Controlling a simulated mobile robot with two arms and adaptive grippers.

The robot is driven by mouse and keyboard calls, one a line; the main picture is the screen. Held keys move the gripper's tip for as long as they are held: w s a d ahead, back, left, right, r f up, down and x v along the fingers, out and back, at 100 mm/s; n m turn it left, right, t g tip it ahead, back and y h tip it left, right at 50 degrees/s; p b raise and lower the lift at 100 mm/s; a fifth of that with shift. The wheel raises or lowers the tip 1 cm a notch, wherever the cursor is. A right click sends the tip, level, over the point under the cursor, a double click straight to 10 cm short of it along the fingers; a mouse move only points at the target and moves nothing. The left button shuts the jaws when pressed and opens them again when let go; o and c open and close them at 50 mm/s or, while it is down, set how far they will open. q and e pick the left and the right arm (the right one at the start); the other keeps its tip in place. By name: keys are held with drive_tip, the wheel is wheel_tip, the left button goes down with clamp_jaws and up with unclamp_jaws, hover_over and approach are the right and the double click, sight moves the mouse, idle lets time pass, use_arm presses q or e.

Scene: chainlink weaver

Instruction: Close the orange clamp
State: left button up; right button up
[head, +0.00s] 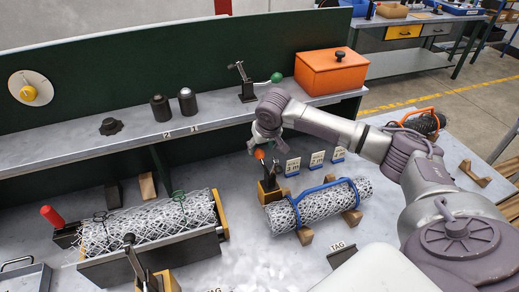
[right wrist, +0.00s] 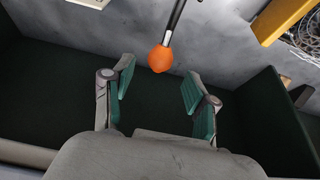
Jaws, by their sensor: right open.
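The fingers are apart, with a gap on both sides of the knob. The clamp's lower part is mostly out of the right wrist view. My left gripper is not seen.
The mesh roll with a blue handle (head: 318,203) rests on wooden blocks right of the clamp. Another mesh roll (head: 150,225) lies in a fixture at left. A raised shelf (head: 215,119) runs behind, with a green-knobbed clamp (head: 247,88) and an orange box (head: 331,72).

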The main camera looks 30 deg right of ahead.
sight(260, 151)
drive_tip(key=x, duration=0.3)
drive_tip(key=shift+w+f, duration=0.1)
drive_tip(key=shift+f, duration=0.15)
drive_tip(key=shift+w+f, duration=0.1)
drive_tip(key=shift+f, duration=0.25)
drive_tip(key=shift+c, duration=0.2)
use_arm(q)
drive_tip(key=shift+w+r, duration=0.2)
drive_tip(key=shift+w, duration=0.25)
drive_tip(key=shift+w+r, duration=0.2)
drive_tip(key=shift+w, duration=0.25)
use_arm(e)
clamp_jaws()
